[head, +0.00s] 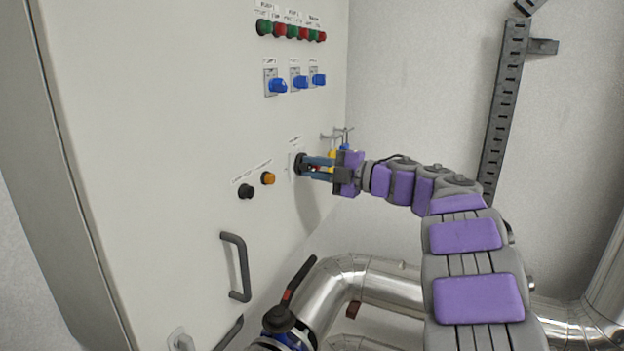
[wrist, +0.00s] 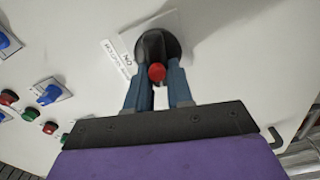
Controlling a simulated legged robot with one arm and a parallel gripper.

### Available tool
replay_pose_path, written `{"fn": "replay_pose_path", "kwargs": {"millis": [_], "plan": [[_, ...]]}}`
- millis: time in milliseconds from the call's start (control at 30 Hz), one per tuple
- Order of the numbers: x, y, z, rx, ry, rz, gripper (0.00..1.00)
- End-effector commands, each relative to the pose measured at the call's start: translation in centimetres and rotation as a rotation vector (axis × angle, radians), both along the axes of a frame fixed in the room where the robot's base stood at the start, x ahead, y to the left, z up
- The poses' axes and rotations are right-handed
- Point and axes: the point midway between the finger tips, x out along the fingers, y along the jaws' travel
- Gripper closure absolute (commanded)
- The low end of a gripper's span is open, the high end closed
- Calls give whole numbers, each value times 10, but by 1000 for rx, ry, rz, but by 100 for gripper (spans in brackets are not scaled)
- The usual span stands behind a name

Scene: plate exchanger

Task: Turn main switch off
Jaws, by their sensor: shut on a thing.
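The main switch (wrist: 157,45) is a black rotary knob with a red tip on a white plate on the cabinet front. In the head view the switch (head: 300,164) sits at the right side of the panel, below the blue switches. My gripper (wrist: 158,85) has its two blue fingers on either side of the knob and is shut on it. In the head view my gripper (head: 318,168) reaches the switch from the right. The fingers hide part of the knob. A label with "ON" stands beside the switch in the wrist view.
The cabinet (head: 150,130) carries several red and green buttons (head: 290,31), blue switches (head: 299,81), a black knob (head: 246,191) and an orange knob (head: 268,178). A grey door handle (head: 236,266) is below. Silver pipes (head: 375,280) and a dark valve lever (head: 290,295) lie under my arm.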

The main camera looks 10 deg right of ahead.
Motion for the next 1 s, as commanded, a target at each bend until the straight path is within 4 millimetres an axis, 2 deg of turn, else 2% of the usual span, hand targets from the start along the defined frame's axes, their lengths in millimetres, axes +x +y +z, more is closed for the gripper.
{"fn": "replay_pose_path", "kwargs": {"millis": [33, 400, 933, 967, 1000], "plan": [[0, -1, -11, -23, -13, 0, 100], [1, 0, -11, -112, -134, 2, 100], [2, 2, -11, -126, -152, 4, 100], [2, 2, -11, -126, -152, 4, 78], [2, 2, -11, -126, -152, 4, 74]]}}
